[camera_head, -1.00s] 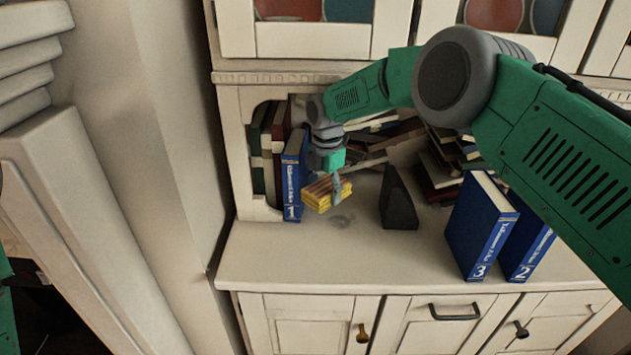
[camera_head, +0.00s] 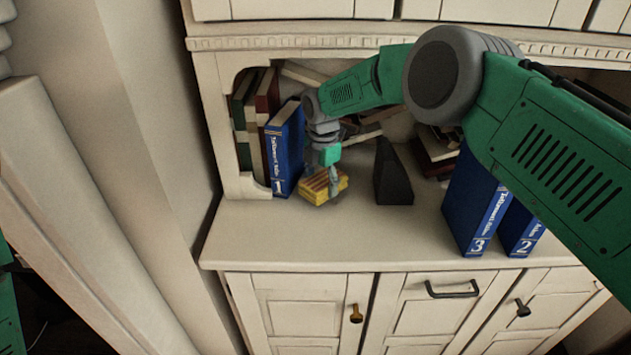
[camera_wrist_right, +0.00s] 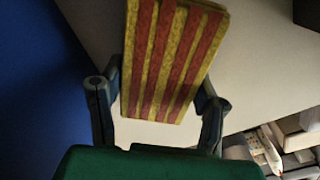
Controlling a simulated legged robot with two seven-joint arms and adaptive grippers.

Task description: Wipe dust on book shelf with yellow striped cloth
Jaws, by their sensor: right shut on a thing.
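The yellow and red striped cloth (camera_head: 316,188), a folded block, is at the shelf surface (camera_head: 300,235) beside the blue book marked 1 (camera_head: 285,150). My right gripper (camera_head: 333,182) is shut on it from above. In the right wrist view the cloth (camera_wrist_right: 172,62) sits between the two fingers of the right gripper (camera_wrist_right: 158,108). I cannot tell whether the cloth's underside touches the shelf all over. No dust patch shows clearly now; the cloth and gripper may hide it. My left gripper is out of view; only a bit of green arm shows at the left edge.
A black wedge-shaped bookend (camera_head: 392,175) stands right of the cloth. Blue books marked 3 (camera_head: 472,205) and 2 (camera_head: 520,230) stand farther right, partly behind my arm. Loose books lie at the back. The shelf front is clear. Cabinet doors with handles (camera_head: 452,290) are below.

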